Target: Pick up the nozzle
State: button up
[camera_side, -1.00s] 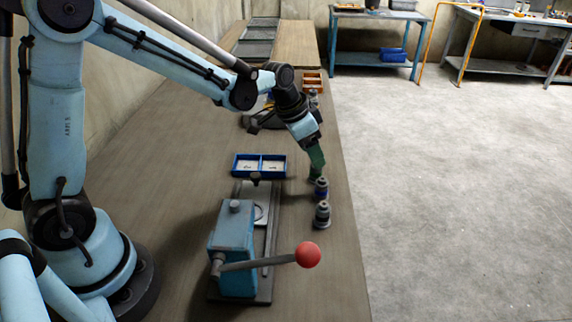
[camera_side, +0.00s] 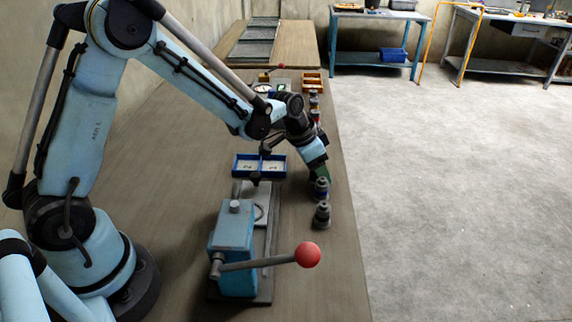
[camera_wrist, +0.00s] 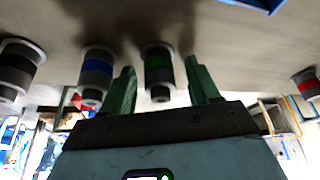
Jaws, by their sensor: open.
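Several small dark grey nozzles stand in a row along the table's right side. In the wrist view, a green-banded nozzle (camera_wrist: 158,72) appears between the green fingers of my gripper (camera_wrist: 162,82). The fingers are apart, with a gap on each side of it; I cannot tell how deep it sits between them. In the side view, my gripper (camera_side: 321,174) is low, just behind the blue-banded nozzle (camera_side: 321,188) and the grey one (camera_side: 321,215), hiding the green-banded one.
A blue divided tray (camera_side: 236,165) lies left of my gripper. A blue press (camera_side: 233,245) with a red-knobbed lever (camera_side: 307,254) stands in front. An orange tray (camera_side: 312,76) is farther back. The table's right edge is close to the nozzles.

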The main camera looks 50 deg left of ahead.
jog(key=c, duration=1.1)
jog(key=shift+r, duration=0.15)
